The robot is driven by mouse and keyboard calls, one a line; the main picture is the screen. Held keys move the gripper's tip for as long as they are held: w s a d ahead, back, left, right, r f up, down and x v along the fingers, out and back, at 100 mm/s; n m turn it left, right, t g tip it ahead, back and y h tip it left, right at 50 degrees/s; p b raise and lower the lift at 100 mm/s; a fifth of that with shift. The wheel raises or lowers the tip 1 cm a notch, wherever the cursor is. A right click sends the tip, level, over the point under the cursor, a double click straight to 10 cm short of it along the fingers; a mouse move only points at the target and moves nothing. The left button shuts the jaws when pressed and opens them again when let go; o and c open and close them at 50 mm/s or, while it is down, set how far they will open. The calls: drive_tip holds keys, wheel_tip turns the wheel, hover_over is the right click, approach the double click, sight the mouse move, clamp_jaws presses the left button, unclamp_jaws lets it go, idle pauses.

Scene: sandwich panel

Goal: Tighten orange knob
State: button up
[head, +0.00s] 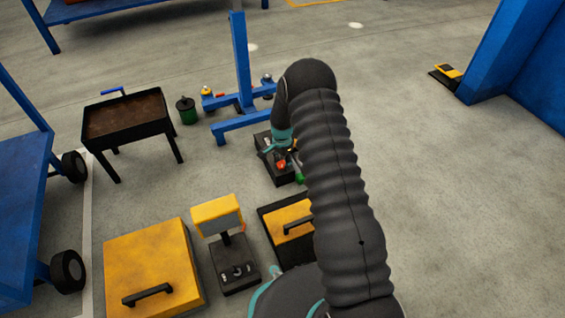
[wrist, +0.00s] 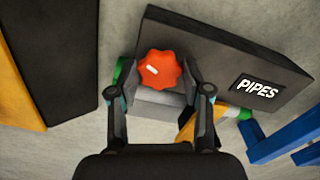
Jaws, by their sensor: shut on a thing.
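The orange knob (wrist: 160,70) is a lobed disc with a small white mark, in the upper middle of the wrist view. It sits by a grey block on a dark box labelled PIPES (wrist: 210,58). My gripper (wrist: 157,78) has one finger on each side of the knob and is shut on it; the exact contact is hard to see. In the head view the knob (head: 281,164) shows as a small red-orange spot on the dark box, just below my gripper (head: 283,150). My black arm hides part of that area.
A yellow-topped case (head: 150,265), a yellow-headed device (head: 216,210) and another black and yellow case (head: 290,222) stand nearer me. A blue stand (head: 243,60) and a black tray table (head: 127,115) are beyond.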

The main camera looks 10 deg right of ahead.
sight(282, 164)
drive_tip(key=m, duration=1.2)
drive_tip(key=shift+m, duration=0.3)
idle(0.4)
drive_tip(key=o, duration=1.1)
drive_tip(key=shift+o, duration=0.2)
wheel_tip(282, 164, up, 12)
